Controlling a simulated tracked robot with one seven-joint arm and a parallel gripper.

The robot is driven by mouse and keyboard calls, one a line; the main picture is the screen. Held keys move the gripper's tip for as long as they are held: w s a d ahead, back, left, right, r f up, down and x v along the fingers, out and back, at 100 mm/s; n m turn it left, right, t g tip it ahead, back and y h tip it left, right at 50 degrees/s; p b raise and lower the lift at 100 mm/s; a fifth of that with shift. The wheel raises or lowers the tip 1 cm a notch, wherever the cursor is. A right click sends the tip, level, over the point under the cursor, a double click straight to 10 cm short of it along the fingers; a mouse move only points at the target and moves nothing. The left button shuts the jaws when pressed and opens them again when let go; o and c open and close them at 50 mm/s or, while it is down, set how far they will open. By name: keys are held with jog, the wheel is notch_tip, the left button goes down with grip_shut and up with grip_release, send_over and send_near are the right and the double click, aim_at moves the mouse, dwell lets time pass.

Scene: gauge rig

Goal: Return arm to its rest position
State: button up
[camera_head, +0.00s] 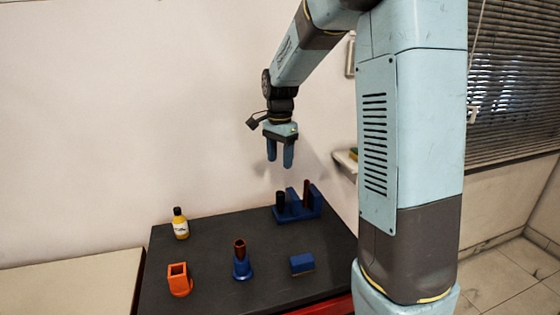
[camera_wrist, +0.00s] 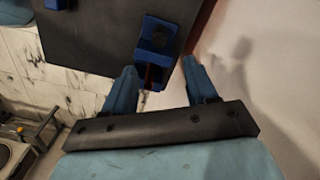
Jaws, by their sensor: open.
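My gripper (camera_head: 280,154) is open and empty, its two blue fingers pointing down. It hangs in the air above the back of the dark table (camera_head: 205,292), over the blue rig (camera_head: 317,203). In the wrist view my gripper (camera_wrist: 155,85) shows both fingers apart, with the blue rig (camera_wrist: 158,35) beyond them. My arm reaches in from the upper right, bent at the elbow, with the gripper held clear of everything on the table.
On the table are a yellow bottle (camera_head: 180,226), an orange holder (camera_head: 179,283), a blue stand with a brown cylinder (camera_head: 240,249) and a blue block (camera_head: 302,263). A wall stands close behind. A small shelf (camera_head: 345,160) is right of the gripper.

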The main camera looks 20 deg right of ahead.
jog(key=shift+s, duration=0.1)
jog(key=s+r+n+t, duration=0.2)
jog(key=s+r+n, duration=0.1)
jog(key=s, duration=0.6)
jog(key=s+r+n+t, duration=0.1)
jog(key=s+r+n, duration=0.2)
jog(key=s, duration=0.6)
jog(key=s+r+n+t, duration=0.2)
jog(key=s+n, duration=0.4)
jog(key=s, duration=0.4)
jog(key=shift+d+r+t, duration=0.25)
jog(key=shift+r+t, duration=0.05)
jog(key=shift+r, duration=0.25)
